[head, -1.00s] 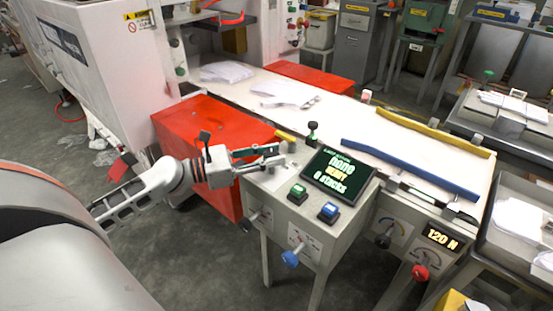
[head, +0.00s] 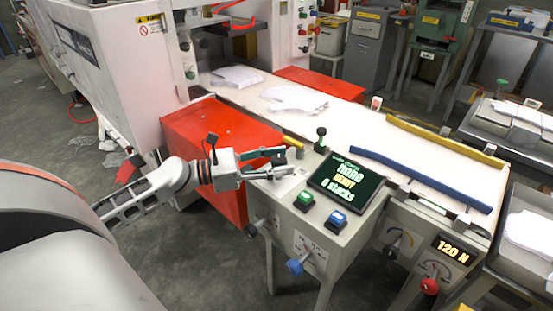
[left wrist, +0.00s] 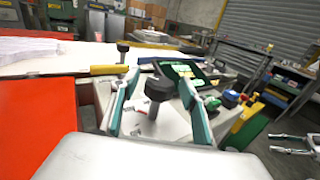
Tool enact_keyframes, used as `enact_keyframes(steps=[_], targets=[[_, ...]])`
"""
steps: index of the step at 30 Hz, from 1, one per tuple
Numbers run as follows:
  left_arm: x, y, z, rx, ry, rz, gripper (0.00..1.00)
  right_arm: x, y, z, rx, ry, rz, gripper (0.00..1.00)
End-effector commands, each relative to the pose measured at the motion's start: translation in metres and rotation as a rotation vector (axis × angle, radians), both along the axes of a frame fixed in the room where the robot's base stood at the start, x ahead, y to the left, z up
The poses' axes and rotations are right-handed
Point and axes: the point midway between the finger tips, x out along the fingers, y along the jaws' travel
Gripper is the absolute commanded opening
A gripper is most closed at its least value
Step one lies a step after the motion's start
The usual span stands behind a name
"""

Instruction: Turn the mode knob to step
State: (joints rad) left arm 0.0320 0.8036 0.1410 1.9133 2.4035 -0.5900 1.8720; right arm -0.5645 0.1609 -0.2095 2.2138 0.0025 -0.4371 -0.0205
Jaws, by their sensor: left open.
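A black knob on a stem (left wrist: 157,90) stands upright between my left gripper's fingers in the left wrist view. I read no label on it, so I cannot confirm it is the mode knob. My left gripper (head: 286,163) is open, its fingers over the left end of the console top (head: 330,228). In the left wrist view the green-edged fingers (left wrist: 158,82) are on either side of the knob, with no clear contact. In the head view the gripper hides that knob. My right gripper (left wrist: 285,143) seems to show at the right edge of the left wrist view, fingers apart.
The console has a screen (head: 346,185), a green button (head: 304,200), a blue button (head: 337,219) and another dark knob (head: 320,138).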

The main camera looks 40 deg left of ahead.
Motion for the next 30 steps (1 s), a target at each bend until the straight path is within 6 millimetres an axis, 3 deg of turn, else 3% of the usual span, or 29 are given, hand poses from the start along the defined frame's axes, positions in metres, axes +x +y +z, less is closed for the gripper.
enact_keyframes(steps=[8,21,30], targets=[[-0.017,0.013,-0.002,-0.001,0.003,0.001,0.45,-0.001,0.000,-0.001,0.000,0.002,-0.001,0.40],[-0.080,0.061,-0.001,-0.001,0.003,0.001,0.45,0.000,0.000,0.000,0.000,0.001,0.000,0.40],[-0.095,0.073,0.000,0.000,0.000,-0.001,0.45,0.000,0.000,0.000,0.000,0.001,0.000,0.40]])
